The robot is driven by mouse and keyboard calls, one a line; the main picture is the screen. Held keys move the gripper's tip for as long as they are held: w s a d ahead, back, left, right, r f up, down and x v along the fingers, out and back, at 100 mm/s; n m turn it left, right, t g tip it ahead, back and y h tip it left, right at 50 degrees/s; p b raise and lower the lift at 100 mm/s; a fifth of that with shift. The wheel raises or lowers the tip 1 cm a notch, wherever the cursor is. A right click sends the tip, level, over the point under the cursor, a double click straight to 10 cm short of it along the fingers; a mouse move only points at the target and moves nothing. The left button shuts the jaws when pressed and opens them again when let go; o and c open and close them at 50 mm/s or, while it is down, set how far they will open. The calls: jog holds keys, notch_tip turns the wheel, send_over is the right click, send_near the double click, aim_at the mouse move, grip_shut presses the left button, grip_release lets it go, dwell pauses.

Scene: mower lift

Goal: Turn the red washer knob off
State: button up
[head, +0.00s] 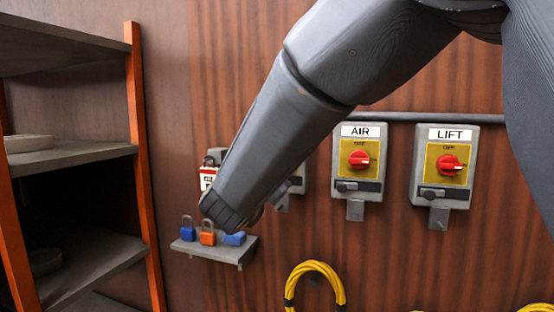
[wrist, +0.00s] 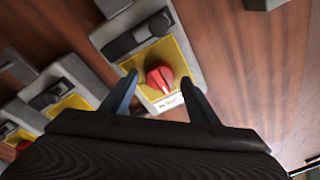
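In the wrist view a red knob (wrist: 160,78) sits on a yellow plate (wrist: 177,48) on a grey switch box (wrist: 118,27). My gripper (wrist: 160,77) is open, with one blue-grey finger on either side of this knob. A gap shows between each finger and the knob, and I cannot tell how far the tips are from the plate. The knob's lettering is too small to read. In the head view my arm hides this box's front; only its right edge (head: 297,180) shows, left of the AIR box. The gripper fingers are hidden there.
The AIR box (head: 345,190) and LIFT box (head: 425,180), each with a red knob, stand to the right. A small shelf (head: 215,252) below my forearm holds several padlocks. A yellow hose (head: 318,268) hangs below. Orange-post shelving (head: 140,150) stands left.

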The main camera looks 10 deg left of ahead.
jog(key=s+f+b, duration=0.1)
jog(key=s+b, duration=0.1)
jog(key=s, duration=0.5)
jog(key=shift+s+a+b, duration=0.3)
jog(key=shift+s, duration=0.05)
jog(key=shift+w+f, duration=0.1)
